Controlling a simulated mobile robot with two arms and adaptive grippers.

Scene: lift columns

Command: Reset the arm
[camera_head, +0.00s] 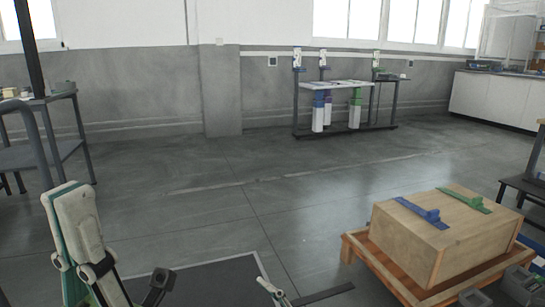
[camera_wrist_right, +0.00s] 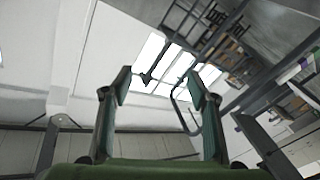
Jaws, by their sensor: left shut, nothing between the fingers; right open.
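My left arm (camera_head: 78,225), white with green edges, stands at the lower left in the head view. My left gripper (camera_head: 160,284) is at the bottom edge, shut and empty, partly cut off by the frame. My right gripper (camera_wrist_right: 158,84) shows in the right wrist view with its two dark green fingers wide apart. Nothing is between them; beyond them are the ceiling, bright windows and shelving.
A wooden box (camera_head: 408,244) with a blue handle (camera_head: 420,210) and a green handle (camera_head: 464,198) sits on a wooden pallet (camera_head: 384,277) at right. A rack with lift columns (camera_head: 318,112) stands at the back wall. A dark table (camera_head: 70,148) is at left. The middle floor is clear.

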